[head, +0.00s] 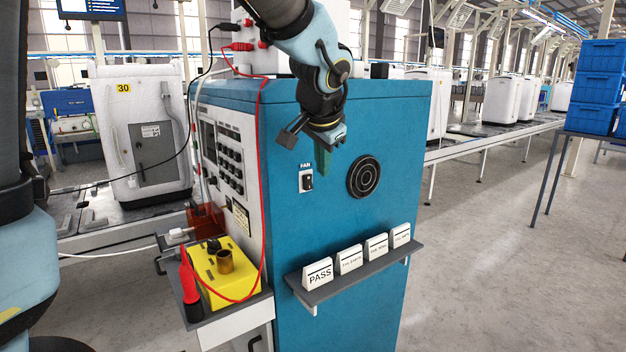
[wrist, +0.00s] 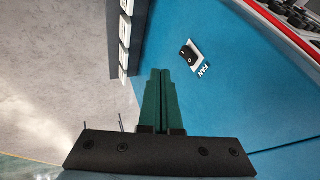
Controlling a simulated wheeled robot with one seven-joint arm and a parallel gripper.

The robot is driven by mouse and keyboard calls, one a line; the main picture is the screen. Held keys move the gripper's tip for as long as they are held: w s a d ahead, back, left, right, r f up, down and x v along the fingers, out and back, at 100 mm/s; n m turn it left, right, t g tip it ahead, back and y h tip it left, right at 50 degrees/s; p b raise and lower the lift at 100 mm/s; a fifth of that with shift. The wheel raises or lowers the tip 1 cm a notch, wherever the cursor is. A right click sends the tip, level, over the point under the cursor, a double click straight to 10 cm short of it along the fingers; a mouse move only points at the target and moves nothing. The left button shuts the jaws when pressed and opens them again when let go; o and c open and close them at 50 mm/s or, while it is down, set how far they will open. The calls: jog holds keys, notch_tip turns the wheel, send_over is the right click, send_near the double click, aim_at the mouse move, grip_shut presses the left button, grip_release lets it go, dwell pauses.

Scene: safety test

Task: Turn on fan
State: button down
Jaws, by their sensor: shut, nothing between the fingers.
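The fan switch (head: 307,182) is a small black rocker on a white plate labelled FAN, on the blue side panel of the test cabinet (head: 345,225). It also shows in the wrist view (wrist: 189,54), above and right of the fingertips. My gripper (head: 323,172) is in front of the panel, just right of the switch in the head view. Its green fingers are shut together and empty, as the wrist view (wrist: 161,72) shows. The fingers look apart from the switch; the exact gap to the panel is unclear. The round black fan grille (head: 364,177) is right of the gripper.
A grey shelf (head: 350,272) with several white cards, one reading PASS (head: 318,273), juts out below the switch. A yellow box (head: 230,275) with a red cable stands on a side ledge at left. Open floor (head: 500,270) lies to the right.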

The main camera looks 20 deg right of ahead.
aim_at(313, 182)
jog(key=w+f+p, duration=0.1)
jog(key=w+f, duration=0.1)
jog(key=w+f+p, duration=0.1)
jog(key=w+f, duration=0.1)
jog(key=w+d+f+p, duration=0.1)
jog(key=w+f, duration=0.1)
jog(key=w, duration=0.1)
jog(key=shift+p, duration=0.3)
jog(key=shift+w+f, duration=0.1)
jog(key=shift+f+b, duration=0.15)
jog(key=shift+b, duration=0.25)
